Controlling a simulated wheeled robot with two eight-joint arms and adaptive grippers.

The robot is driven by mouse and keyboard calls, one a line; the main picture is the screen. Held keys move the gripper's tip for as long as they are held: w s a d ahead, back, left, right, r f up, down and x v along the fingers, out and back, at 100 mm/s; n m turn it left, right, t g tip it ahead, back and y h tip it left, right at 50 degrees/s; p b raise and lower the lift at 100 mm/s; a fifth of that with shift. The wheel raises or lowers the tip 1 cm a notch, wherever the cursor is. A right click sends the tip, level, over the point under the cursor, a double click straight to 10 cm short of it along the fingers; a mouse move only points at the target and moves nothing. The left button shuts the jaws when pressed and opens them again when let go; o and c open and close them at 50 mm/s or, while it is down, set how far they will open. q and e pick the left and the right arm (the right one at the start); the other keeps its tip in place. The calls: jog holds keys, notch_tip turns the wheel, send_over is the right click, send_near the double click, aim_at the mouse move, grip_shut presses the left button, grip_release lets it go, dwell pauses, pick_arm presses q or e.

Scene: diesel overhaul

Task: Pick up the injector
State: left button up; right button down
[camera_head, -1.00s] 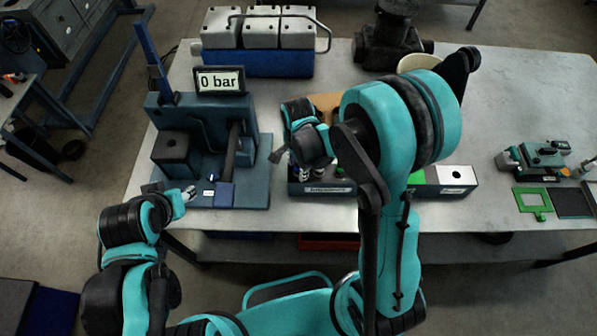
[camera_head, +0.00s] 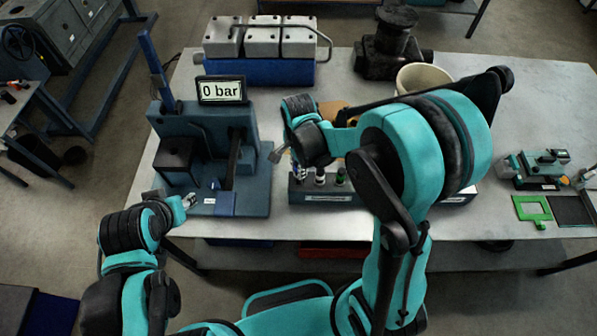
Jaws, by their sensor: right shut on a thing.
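A dark rack (camera_head: 325,196) with a pale label stands near the table's front edge. Several injectors stand upright in it, including one with a dark top (camera_head: 320,177) and one with a green band (camera_head: 340,177). My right gripper (camera_head: 284,154) is at the rack's left end, shut on an injector. My wrist hides most of the grip, and I cannot tell whether the held injector is clear of the rack. My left gripper (camera_head: 189,201) is at the front left edge of the test stand; its fingers are too small to judge.
The blue test stand (camera_head: 255,190) with a "0 bar" display (camera_head: 222,90) is left of the rack. A cylinder head block (camera_head: 260,66), a dark casting (camera_head: 391,45) and a pale bucket (camera_head: 420,76) stand behind. A green frame (camera_head: 532,208) lies at right.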

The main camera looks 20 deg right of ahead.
notch_tip(320, 180, up, 14)
jog(key=p, duration=0.2)
jog(key=shift+f, duration=0.15)
dwell(0.7)
